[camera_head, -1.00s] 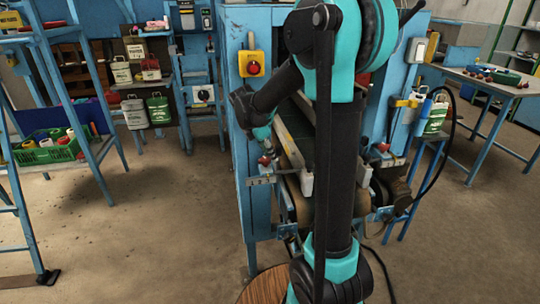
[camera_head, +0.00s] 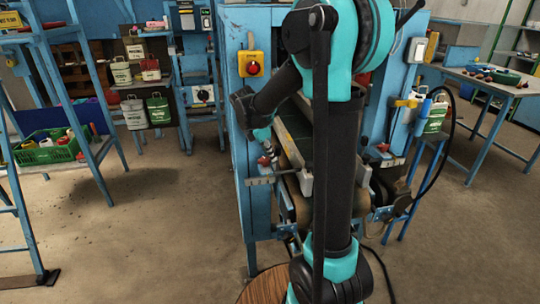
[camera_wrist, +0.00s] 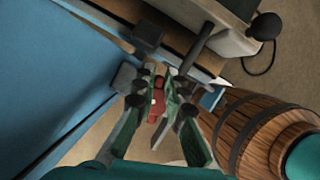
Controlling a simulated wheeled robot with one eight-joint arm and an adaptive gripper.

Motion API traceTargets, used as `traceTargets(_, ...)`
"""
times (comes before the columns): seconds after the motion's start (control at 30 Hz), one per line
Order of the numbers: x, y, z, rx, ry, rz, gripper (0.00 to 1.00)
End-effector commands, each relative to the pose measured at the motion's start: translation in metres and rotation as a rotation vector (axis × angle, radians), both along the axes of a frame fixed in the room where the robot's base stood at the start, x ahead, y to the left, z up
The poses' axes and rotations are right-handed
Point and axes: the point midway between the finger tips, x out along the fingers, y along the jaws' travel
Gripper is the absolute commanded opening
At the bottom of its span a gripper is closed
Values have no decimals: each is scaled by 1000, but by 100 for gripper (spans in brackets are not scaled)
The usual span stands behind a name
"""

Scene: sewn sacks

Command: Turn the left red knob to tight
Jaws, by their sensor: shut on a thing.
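The left red knob (camera_head: 264,160) is at the front left of the blue machine, just above a metal bracket with a scale-like strip. In the wrist view the red knob (camera_wrist: 157,103) sits between the two green fingers of my gripper (camera_wrist: 160,87). The gripper is shut on it. In the head view my gripper (camera_head: 263,146) reaches down to the knob and partly covers it. Another red knob (camera_head: 383,147) shows on the right side of the machine, clear of my arm. Any tightness marking is too small to read.
The conveyor belt (camera_head: 296,128) and blue machine frame (camera_head: 255,205) lie close beside the gripper. A yellow box with a red button (camera_head: 252,64) is above. A wooden barrel-like shape (camera_wrist: 245,125) shows in the wrist view. Open floor (camera_head: 150,235) lies left.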

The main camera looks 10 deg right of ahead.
Motion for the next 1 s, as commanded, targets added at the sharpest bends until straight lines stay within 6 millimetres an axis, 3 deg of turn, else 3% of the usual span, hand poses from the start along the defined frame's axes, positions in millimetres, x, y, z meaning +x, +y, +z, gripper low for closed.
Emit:
traceTargets(0.4,-7,3,-1,8,5,-317,0)
traceTargets(0.73,-8,4,-2,8,4,-335,0)
traceTargets(0.77,-8,4,-2,8,4,-335,13)
traceTargets(0.9,-8,3,-1,8,3,-335,31)
traceTargets(1.0,-7,2,-1,6,3,-335,32)
